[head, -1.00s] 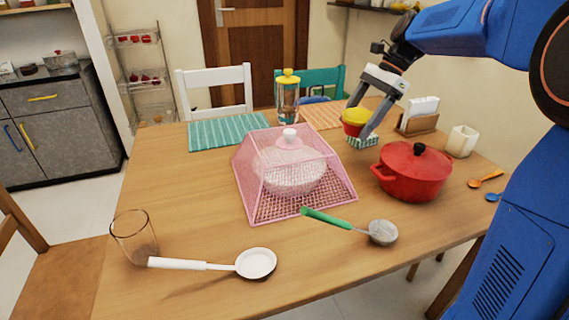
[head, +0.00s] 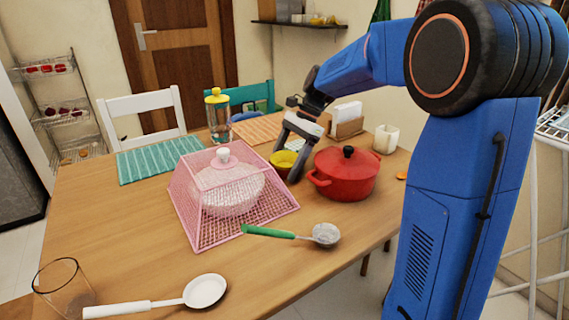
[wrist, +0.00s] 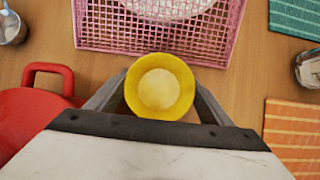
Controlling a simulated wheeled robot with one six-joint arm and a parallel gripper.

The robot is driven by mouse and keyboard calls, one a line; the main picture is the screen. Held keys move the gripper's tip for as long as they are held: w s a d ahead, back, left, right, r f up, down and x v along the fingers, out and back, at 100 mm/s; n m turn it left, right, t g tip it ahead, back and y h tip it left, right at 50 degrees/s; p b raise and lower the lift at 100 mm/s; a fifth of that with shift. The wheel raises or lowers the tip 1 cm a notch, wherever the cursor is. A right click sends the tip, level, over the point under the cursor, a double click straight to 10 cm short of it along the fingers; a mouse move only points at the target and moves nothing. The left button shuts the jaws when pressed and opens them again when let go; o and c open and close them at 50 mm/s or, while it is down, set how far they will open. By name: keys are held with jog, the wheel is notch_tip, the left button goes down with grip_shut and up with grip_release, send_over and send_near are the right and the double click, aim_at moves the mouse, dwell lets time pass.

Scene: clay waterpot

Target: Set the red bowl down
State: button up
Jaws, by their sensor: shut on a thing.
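My gripper (head: 288,160) is at the far right part of the table, behind the red pot, pointing down with its fingers closed on a small bowl stack. A yellow bowl (head: 283,159) is the top of this stack. In the wrist view the yellow bowl (wrist: 159,88) sits between my two fingers (wrist: 160,103), its round opening facing the camera. Contact with the table below is hidden.
A red lidded pot (head: 346,174) stands close to the right of my gripper. A pink mesh cover (head: 232,205) over a white pot stands to the left. A napkin holder (head: 346,121) and an orange placemat (head: 246,130) lie behind. A green-handled ladle (head: 283,235) lies in front.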

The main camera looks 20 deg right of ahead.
jog(key=o, duration=0.7)
jog(key=shift+f, duration=0.1)
jog(key=o, duration=0.5)
jog(key=shift+c, duration=0.2)
